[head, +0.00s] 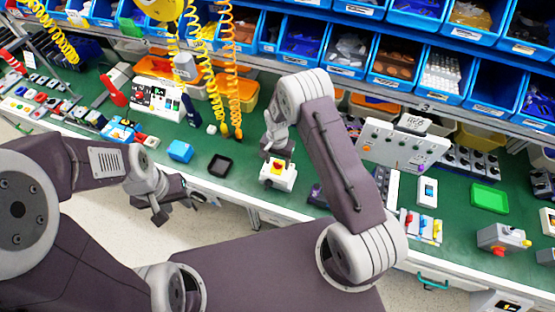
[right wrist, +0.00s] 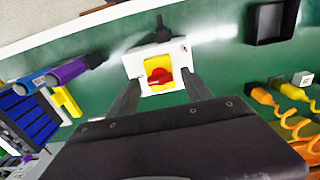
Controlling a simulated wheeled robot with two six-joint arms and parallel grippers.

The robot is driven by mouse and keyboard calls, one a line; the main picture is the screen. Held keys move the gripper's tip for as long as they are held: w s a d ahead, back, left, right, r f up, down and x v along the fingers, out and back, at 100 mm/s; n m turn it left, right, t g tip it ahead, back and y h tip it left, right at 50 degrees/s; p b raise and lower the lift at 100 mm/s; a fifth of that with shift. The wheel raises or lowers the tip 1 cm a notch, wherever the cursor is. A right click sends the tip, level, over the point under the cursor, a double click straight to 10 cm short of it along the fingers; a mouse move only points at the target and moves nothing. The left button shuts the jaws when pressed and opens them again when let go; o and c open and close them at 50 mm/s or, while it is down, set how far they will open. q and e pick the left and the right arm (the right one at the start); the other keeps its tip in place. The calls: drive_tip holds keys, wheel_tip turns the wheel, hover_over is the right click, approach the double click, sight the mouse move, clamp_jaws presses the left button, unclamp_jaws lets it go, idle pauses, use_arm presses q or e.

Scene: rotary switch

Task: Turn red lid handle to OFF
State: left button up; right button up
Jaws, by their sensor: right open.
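The rotary switch is a small white box (head: 278,174) with a yellow plate near the front edge of the green bench. Its red handle (right wrist: 160,76) sits on the yellow plate and lies roughly sideways in the right wrist view; the ON and OFF marks are too small to read. My right gripper (right wrist: 162,84) is open, pointing down at the switch, its fingers either side of the red handle with a visible gap. In the head view its tips (head: 277,155) hide part of the switch. My left gripper (head: 182,206) is open and empty, off the bench's front edge.
A black tray (head: 220,165) and a blue box (head: 180,151) stand left of the switch. Yellow and orange coiled cords (head: 232,80) hang behind. A grey-white panel (head: 402,145) stands to the right. Blue bins (head: 398,65) line the back.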

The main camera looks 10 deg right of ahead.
drive_tip(key=shift+f, duration=0.3)
clamp_jaws()
drive_tip(key=n+b, duration=0.1)
drive_tip(key=n, duration=0.2)
drive_tip(key=shift+w+f+b, duration=0.1)
drive_tip(key=shift+b, duration=0.3)
drive_tip(key=n+b, duration=0.2)
drive_tip(key=n, duration=0.3)
drive_tip(key=shift+n, duration=0.3)
drive_tip(key=n+b, duration=0.1)
drive_tip(key=n, duration=0.3)
drive_tip(key=shift+n, duration=0.3)
drive_tip(key=shift+n+b, duration=0.45)
drive_tip(key=shift+n, duration=1.85)
